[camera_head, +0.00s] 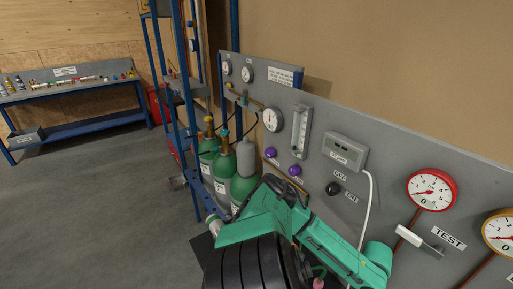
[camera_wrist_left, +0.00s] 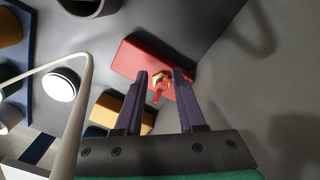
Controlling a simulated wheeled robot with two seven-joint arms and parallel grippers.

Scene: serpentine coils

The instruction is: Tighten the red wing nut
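In the left wrist view a small red wing nut (camera_wrist_left: 157,95) shows with a brass-coloured part (camera_wrist_left: 160,77) beside it, in front of a red block (camera_wrist_left: 133,58). My left gripper (camera_wrist_left: 161,73) has two dark purple fingers, spread apart. The wing nut lies between the fingers in the picture, near their tips; I cannot tell whether either finger touches it. In the head view a green arm of mine covers the lower middle, and neither the wing nut nor my left gripper can be made out. My right gripper is in neither view.
A grey panel (camera_head: 390,172) carries a red-rimmed gauge (camera_head: 432,190), a grey lever (camera_head: 420,240) by the TEST label, and purple knobs (camera_head: 270,152). Green cylinders (camera_head: 224,170) stand left of my arm. In the wrist view a yellow block (camera_wrist_left: 122,108) and a pale hose (camera_wrist_left: 83,90) are close to the left finger.

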